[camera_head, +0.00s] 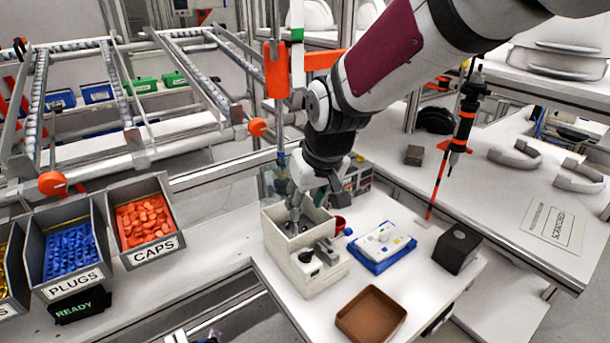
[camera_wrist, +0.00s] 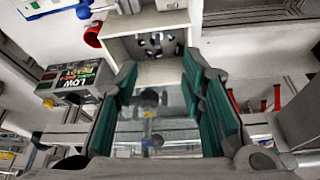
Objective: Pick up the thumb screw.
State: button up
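A beige open-topped box (camera_head: 284,262) stands on the white table. Small dark pieces (camera_head: 303,228) lie in its open compartment, and they show in the wrist view (camera_wrist: 160,44) too. A black round knob (camera_head: 305,257) sits on the box's lower front part. I cannot tell for sure which of these is the thumb screw. My gripper (camera_head: 294,218) points down at the box's open compartment. In the wrist view its teal-padded fingers (camera_wrist: 160,82) are wide apart with nothing held between them. Its fingertips partly hide the compartment in the head view.
A blue tray (camera_head: 382,249) with a white piece, a dark block (camera_head: 457,248) and an empty brown tray (camera_head: 371,315) are further right. Bins of plugs (camera_head: 72,254) and caps (camera_head: 146,221) stand left. Bare table lies between.

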aim_at(297, 228)
jog(key=x, duration=0.9)
jog(key=shift+w+f+p, duration=0.25)
jog(key=shift+w+p, duration=0.05)
jog(key=shift+w+p+x, duration=0.1)
jog(key=shift+p+x, duration=0.15)
jog(key=shift+x, duration=0.95)
jog(key=shift+w+p+x, duration=0.15)
jog(key=shift+p+x, duration=0.05)
jog(key=shift+x, duration=1.05)
jog(key=shift+r, duration=0.1)
jog(key=shift+c, duration=0.3)
grip_shut()
